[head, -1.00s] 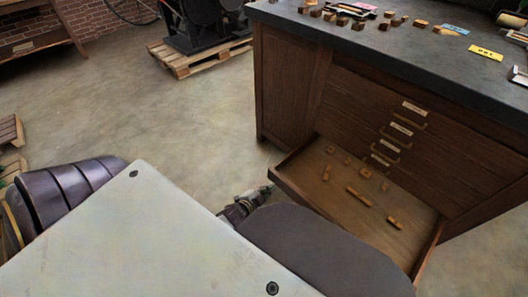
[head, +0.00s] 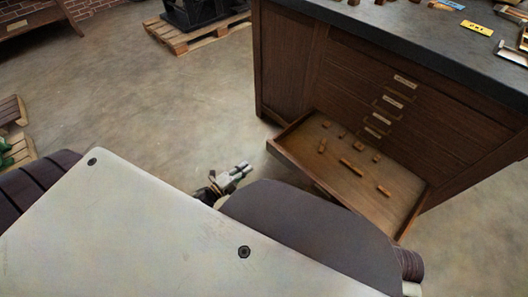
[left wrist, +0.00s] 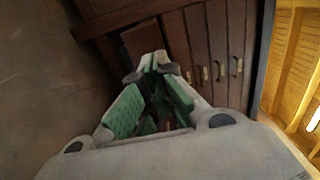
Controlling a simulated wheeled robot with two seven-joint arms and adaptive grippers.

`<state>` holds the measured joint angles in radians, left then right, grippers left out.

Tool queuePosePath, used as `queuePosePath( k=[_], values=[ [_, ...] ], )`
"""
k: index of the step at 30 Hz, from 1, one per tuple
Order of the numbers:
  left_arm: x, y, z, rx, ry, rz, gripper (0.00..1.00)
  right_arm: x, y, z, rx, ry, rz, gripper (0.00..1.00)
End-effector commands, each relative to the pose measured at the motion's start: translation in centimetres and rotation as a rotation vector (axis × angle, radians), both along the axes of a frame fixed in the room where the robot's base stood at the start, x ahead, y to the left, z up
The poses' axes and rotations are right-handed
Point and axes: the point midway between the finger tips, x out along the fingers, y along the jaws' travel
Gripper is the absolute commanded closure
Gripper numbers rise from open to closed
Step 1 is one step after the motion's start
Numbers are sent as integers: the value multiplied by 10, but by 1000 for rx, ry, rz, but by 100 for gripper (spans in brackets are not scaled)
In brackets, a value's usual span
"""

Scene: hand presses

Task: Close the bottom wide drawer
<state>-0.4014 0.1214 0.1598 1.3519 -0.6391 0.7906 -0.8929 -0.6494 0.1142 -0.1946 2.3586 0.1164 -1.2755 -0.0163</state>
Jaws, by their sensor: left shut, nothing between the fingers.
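The bottom wide drawer (head: 288,160) of the dark wooden cabinet (head: 289,75) is pulled out, with several small wooden pieces lying in it. Part of its front is hidden behind my own body in the head view. My left gripper (head: 242,168) is shut and empty, to the left of the drawer front and apart from it, over the floor. In the left wrist view its green-padded fingers (left wrist: 155,62) come together, pointing towards the cabinet, which shows turned on its side with drawer handles (left wrist: 205,76). My right gripper is not in view.
The drawers above, with label plates (head: 392,101), are shut. The dark worktop (head: 390,38) carries small blocks and yellow and blue tags. A wooden pallet (head: 195,35) with a black machine stands at the back.

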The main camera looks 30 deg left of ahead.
Motion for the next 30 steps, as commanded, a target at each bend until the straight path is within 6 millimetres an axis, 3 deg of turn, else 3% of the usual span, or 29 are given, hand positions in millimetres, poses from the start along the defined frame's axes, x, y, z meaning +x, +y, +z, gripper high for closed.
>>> queuePosePath(
  k=[17, 30],
  values=[
    [5, -2, -1, 6, -5, -6, 100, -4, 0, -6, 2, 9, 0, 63],
    [48, -18, -1, 4, -6, -6, 100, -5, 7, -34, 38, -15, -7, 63]
  ],
)
